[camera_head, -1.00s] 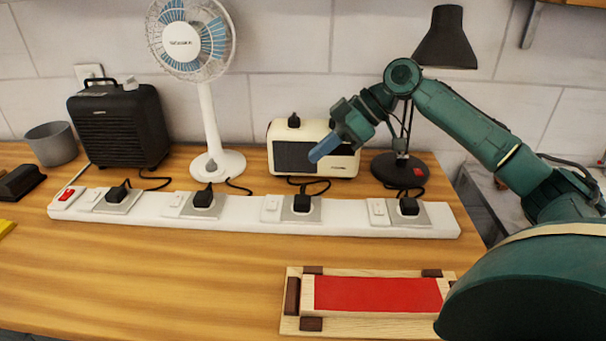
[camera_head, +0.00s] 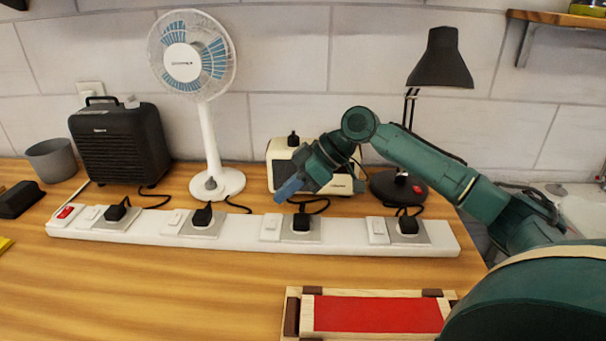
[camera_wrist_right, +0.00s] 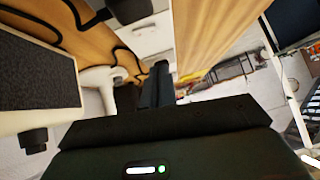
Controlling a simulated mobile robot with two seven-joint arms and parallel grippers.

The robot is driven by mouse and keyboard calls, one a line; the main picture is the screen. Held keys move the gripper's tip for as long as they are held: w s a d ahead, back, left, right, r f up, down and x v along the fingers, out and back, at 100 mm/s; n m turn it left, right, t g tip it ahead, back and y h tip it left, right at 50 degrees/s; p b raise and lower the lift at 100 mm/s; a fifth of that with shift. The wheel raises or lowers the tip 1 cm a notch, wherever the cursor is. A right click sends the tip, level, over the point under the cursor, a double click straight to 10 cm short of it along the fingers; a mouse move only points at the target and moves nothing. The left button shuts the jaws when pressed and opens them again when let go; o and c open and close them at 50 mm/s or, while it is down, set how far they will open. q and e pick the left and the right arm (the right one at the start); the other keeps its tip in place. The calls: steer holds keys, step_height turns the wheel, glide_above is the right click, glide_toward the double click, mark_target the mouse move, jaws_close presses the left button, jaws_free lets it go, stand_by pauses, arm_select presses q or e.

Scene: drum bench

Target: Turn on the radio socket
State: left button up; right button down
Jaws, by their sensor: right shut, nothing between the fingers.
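The white power strip (camera_head: 150,233) lies along the back of the bench with several black plugs in it. The cream radio (camera_head: 271,178) stands behind it, partly hidden by my right arm. The black plug (camera_head: 301,222) in front of the radio has a white rocker switch (camera_head: 271,226) on its left. My right gripper (camera_head: 285,192) is shut and empty, its blue-grey tips pointing down-left above and behind that switch, apart from it. In the right wrist view the dark closed fingers (camera_wrist_right: 158,82) show, with the radio (camera_wrist_right: 35,75) at left. My left gripper is out of view.
A white fan (camera_head: 206,120), black heater (camera_head: 120,140) and desk lamp (camera_head: 440,60) stand at the back. A red switch (camera_head: 65,212) is at the strip's left end. A wooden block with a red top (camera_head: 376,314) lies in front.

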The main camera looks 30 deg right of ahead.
mark_target(268, 226)
steer(key=f, duration=0.1)
steer(key=a+f, duration=0.1)
steer(key=f, duration=0.2)
steer(key=shift+w+a, duration=0.3)
steer(key=shift+s+f, duration=0.1)
steer(key=shift+f, duration=0.55)
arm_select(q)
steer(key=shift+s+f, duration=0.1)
arm_select(e)
steer(key=shift+f, duration=0.15)
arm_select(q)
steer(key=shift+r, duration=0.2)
arm_select(e)
steer(key=shift+s+a+f, duration=0.1)
steer(key=shift+f, duration=0.1)
